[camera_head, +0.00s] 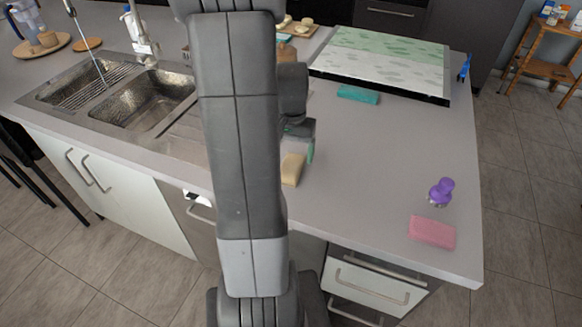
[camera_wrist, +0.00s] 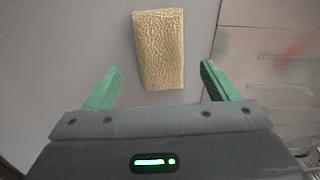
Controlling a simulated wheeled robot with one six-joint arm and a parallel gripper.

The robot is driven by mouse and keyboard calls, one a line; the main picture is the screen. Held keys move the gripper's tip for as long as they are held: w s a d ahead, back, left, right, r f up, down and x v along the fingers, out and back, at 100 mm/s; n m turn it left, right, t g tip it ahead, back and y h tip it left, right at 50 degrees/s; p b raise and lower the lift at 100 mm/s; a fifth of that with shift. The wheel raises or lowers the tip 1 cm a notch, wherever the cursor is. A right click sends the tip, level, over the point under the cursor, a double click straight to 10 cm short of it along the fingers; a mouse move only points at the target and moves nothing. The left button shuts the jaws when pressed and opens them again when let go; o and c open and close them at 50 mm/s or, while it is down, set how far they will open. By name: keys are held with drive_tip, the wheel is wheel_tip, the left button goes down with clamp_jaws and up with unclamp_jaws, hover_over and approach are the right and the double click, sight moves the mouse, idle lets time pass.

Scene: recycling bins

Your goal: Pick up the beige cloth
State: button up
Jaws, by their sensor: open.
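The beige cloth (camera_head: 292,169) is a small tan block-like piece lying on the grey counter, just right of my arm in the head view. In the wrist view the beige cloth (camera_wrist: 158,48) shows a wrinkled, textured top and lies ahead of the fingertips, roughly centred between them. My gripper (camera_wrist: 158,84) is open, with its two green fingers apart and nothing between them except the near end of the cloth close to the tips. In the head view my gripper (camera_head: 308,150) is mostly hidden by my arm, close beside the cloth.
A sink (camera_head: 143,100) lies left of my arm. A teal sponge (camera_head: 358,94) sits before a green-and-white board (camera_head: 385,62). A purple-handled object (camera_head: 441,191) and a pink sponge (camera_head: 432,232) stand near the right counter edge. The counter between is clear.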

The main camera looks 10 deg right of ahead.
sight(291, 165)
drive_tip(key=shift+f+p, duration=0.35)
drive_tip(key=shift+f, duration=2)
drive_tip(key=shift+c, duration=0.4)
drive_tip(key=c, duration=1)
